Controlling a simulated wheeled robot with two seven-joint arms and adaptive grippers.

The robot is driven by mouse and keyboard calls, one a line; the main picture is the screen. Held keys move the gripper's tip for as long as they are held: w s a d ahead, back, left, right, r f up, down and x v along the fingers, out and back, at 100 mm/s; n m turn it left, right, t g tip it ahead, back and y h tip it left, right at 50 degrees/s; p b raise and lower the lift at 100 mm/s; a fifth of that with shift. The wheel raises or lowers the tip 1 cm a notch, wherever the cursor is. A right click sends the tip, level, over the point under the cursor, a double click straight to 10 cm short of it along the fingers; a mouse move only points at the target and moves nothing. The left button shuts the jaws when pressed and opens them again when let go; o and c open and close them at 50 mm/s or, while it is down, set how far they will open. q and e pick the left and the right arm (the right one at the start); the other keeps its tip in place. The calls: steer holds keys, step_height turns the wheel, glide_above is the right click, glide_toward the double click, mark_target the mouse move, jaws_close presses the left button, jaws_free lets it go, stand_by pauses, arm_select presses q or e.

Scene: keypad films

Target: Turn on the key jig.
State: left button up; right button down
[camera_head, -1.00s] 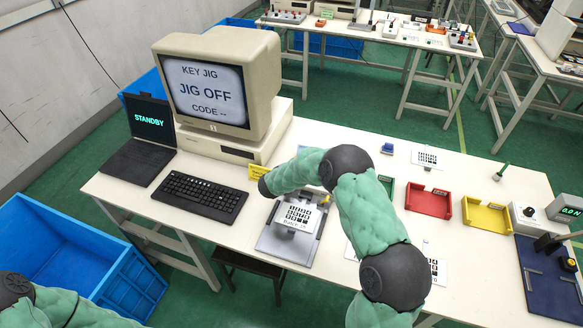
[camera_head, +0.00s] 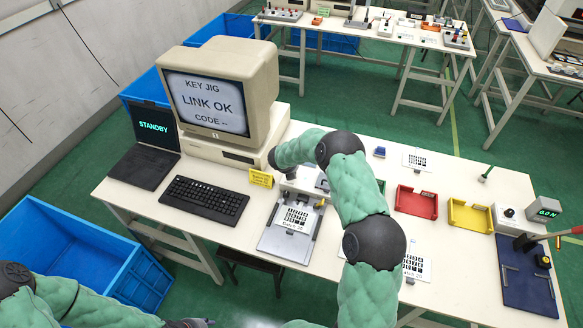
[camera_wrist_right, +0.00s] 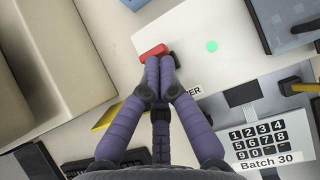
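The key jig (camera_head: 272,241) is a grey plate holding a white keypad film (camera_head: 291,216) marked Batch 30. The film also shows at lower right in the right wrist view (camera_wrist_right: 264,143). Behind it is a white box (camera_wrist_right: 220,65) with a red switch (camera_wrist_right: 154,51), a lit green lamp (camera_wrist_right: 211,46) and a label ending in "ER". My right gripper (camera_wrist_right: 160,64) has its fingertips together at the switch; contact is hard to tell. The monitor (camera_head: 207,103) reads LINK OK, CODE --. My left gripper (camera_head: 190,323) barely shows at the bottom edge.
A keyboard (camera_head: 204,198), a laptop (camera_head: 150,135) reading STANDBY and a yellow card (camera_head: 261,178) lie left of the jig. Red (camera_head: 417,203) and yellow (camera_head: 470,216) trays, and a blue press base (camera_head: 526,283), stand to the right. A blue crate (camera_head: 80,262) is at lower left.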

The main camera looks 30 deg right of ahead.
steer(key=shift+w+d+r, duration=0.1)
stand_by(0.3)
steer(key=shift+r+p, duration=0.5)
steer(key=shift+r, duration=0.25)
arm_select(q)
steer(key=shift+r, duration=0.45)
